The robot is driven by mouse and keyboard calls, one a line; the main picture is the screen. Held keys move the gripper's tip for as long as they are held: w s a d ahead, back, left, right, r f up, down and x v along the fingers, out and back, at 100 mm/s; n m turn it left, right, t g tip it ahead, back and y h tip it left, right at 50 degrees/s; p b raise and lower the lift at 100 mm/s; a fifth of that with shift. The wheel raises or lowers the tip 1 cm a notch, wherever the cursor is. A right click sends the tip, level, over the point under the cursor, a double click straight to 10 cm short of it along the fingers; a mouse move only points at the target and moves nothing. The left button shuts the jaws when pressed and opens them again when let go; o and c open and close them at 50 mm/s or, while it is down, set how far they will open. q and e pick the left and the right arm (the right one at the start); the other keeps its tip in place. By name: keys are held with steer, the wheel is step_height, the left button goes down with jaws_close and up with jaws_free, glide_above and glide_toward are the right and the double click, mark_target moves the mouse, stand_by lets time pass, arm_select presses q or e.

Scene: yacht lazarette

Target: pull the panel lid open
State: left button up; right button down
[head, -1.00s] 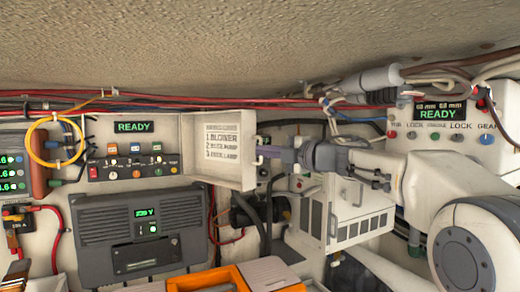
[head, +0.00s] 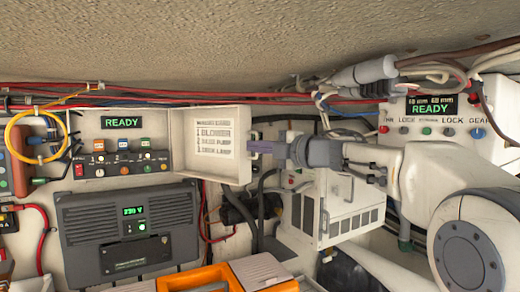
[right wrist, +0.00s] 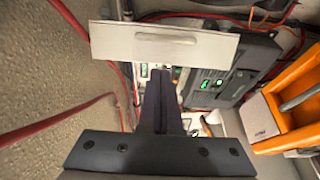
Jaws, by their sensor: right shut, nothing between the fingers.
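The panel lid (head: 212,145) is a cream-white plate standing swung open to the right of the switch panel (head: 122,150). Its inner face, with a printed list, faces the head camera. My right gripper (head: 252,148) comes in from the right, with its shut fingertips at the lid's free right edge. In the right wrist view the lid (right wrist: 110,42) lies across the top with a pale handle (right wrist: 165,36). The shut fingers (right wrist: 160,75) point at the lid's lower edge and hold nothing. Whether they touch it is unclear. My left gripper is out of view.
A grey charger unit (head: 80,225) sits below the switch panel. A white vented box (head: 350,225) stands below my right forearm. Red cables (head: 150,100) run above the lid, under a rough ceiling. An orange case (head: 195,280) is at the bottom.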

steer(key=s+d+b, duration=0.2)
steer(key=d+b, duration=0.1)
steer(key=d, duration=0.6)
steer(key=a+f+m+t+h+b, duration=0.35)
steer(key=a+f+m+h, duration=0.25)
steer(key=f+m, duration=0.65)
steer(key=s+a+f+m+g+h, duration=0.1)
steer(key=s+f+m+g+h, duration=0.2)
steer(key=f, duration=0.5)
steer(key=s+a+f+m+g+h, duration=0.1)
steer(key=s+f+m+g, duration=0.1)
steer(key=s+f, duration=0.45)
steer(key=s+f+m+g+h+b, duration=0.1)
steer(key=s+f+g, duration=0.4)
steer(key=s+f, duration=0.6)
steer(key=s+d+f+m+g+b, duration=0.1)
steer(key=s+f+g+b, duration=0.1)
steer(key=s+f+g, duration=0.4)
steer(key=s+f, duration=0.5)
steer(key=s, duration=0.7)
steer(key=shift+f+h, duration=0.4)
steer(key=shift+d, duration=0.1)
